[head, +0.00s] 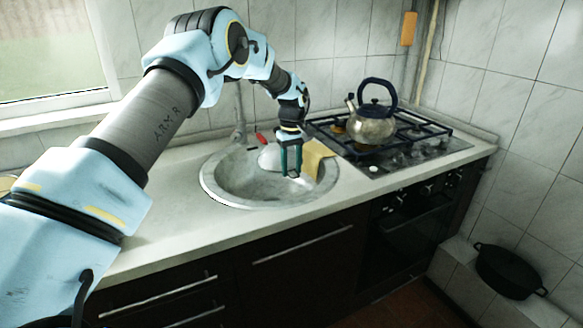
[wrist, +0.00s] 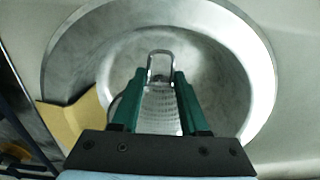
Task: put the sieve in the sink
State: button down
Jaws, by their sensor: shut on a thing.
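My gripper (head: 290,158) is over the right part of the round metal sink (head: 213,188), pointing down. In the wrist view its two green fingers (wrist: 160,90) are shut on the sieve (wrist: 160,110), a metal mesh piece with a wire loop at its far end. The sink (wrist: 252,75) lies below and around the sieve in that view. In the head view the sieve (head: 270,156) shows as a pale rounded shape beside the fingers, partly hidden by them. I cannot tell whether it touches the basin.
A yellow cloth (head: 318,157) hangs over the sink's right rim. A kettle (head: 372,124) stands on the gas hob (head: 420,150) to the right. A red item (head: 261,139) is at the sink's back. The counter left of the sink is clear. A black pot (head: 508,272) sits low at the right.

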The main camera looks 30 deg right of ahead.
jog(key=shift+d+f, duration=0.1)
jog(key=shift+f, duration=0.05)
jog(key=shift+f+b, duration=1.45)
jog(key=shift+f, duration=1.4)
jog(key=shift+c, duration=1.7)
grip_release()
jog(key=shift+r, duration=0.1)
notch_tip(320, 180, up, 11)
jog(key=b, duration=0.3)
jog(key=shift+d, duration=0.1)
